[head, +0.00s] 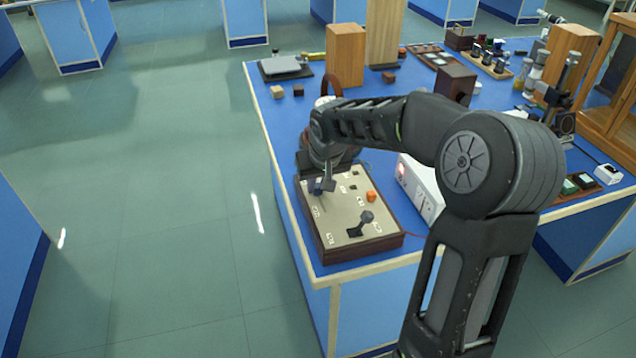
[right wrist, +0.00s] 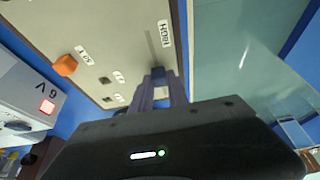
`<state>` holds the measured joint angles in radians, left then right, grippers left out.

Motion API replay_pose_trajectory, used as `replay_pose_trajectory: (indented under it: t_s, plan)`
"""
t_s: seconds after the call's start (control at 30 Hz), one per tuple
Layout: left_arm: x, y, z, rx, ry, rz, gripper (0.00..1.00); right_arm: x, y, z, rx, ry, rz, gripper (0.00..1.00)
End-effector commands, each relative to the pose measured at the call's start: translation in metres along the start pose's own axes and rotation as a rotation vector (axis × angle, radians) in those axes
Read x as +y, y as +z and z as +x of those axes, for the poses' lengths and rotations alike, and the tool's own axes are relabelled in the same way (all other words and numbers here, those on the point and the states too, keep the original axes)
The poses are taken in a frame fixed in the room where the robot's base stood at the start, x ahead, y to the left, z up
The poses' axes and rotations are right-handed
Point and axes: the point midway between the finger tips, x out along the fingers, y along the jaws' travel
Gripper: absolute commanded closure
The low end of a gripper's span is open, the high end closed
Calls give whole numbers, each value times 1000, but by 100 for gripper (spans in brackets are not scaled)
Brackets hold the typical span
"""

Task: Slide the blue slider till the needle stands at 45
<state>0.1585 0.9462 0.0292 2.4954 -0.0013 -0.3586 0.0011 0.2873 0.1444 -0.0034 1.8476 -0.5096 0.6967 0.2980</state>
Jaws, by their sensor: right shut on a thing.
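The beige control panel (head: 338,231) sits in a dark frame at the near left corner of the blue bench. My right gripper (head: 321,186) reaches down to the panel's left part. In the right wrist view its fingers (right wrist: 158,90) are shut on the blue slider (right wrist: 158,73), which is mostly hidden between them. A narrow slot runs from the slider toward a printed label (right wrist: 165,33). No needle or scale can be made out in either view. My left gripper is not in view.
An orange knob (head: 371,196) and a black lever (head: 362,223) stand on the panel. A white box (head: 419,188) is right of it, marked 6 V in the wrist view. Wooden blocks (head: 345,55) stand farther back. Open floor lies left of the bench.

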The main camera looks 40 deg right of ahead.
Motion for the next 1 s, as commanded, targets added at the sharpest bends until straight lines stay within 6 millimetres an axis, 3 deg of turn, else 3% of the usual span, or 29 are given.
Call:
replay_pose_trajectory:
  t_s: [0.77,1.0]
  plan:
    - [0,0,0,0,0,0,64,0,0,0,0,0,0,100]
    - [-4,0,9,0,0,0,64,0,8,-3,1,0,0,100]
